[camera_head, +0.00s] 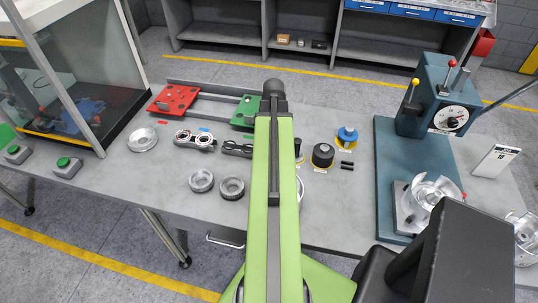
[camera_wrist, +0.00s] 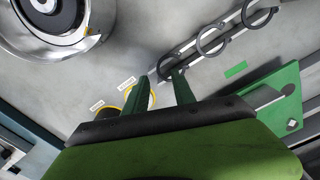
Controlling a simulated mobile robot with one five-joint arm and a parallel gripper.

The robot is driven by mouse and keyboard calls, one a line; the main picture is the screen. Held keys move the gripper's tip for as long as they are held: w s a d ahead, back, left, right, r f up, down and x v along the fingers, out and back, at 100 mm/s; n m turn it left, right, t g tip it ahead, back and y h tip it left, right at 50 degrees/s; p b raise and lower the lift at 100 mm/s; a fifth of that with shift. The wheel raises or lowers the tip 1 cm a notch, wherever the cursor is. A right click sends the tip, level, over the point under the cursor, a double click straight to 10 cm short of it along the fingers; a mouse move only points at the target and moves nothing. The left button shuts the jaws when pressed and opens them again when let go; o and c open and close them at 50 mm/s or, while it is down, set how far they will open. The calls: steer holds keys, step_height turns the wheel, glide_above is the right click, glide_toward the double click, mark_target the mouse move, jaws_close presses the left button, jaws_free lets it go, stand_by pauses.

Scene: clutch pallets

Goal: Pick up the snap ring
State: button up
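In the wrist view, a narrow rack (camera_wrist: 235,28) carries several dark thin rings, which look like snap rings. One ring (camera_wrist: 212,40) lies in the middle, another (camera_wrist: 261,14) towards the upper right, and one at the near end is partly behind a finger. In the head view a dark rack (camera_head: 235,149) lies left of my green arm, which hides my gripper. A second rack with pale rings (camera_head: 194,140) lies further left.
A green pallet (camera_wrist: 272,108) and a large metal part (camera_wrist: 40,45) flank the rack. The head view shows a red pallet (camera_head: 174,99), metal rings (camera_head: 201,181), black and blue cylinders right of my arm, and a teal press (camera_head: 437,95).

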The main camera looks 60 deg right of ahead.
step_height(320, 180, down, 4)
steer(key=shift+r+b, duration=0.2)
steer(key=shift+b, duration=0.9)
steer(key=shift+s+r, duration=0.1)
steer(key=shift+r, duration=0.1)
steer(key=shift+f, duration=0.15)
jaws_close()
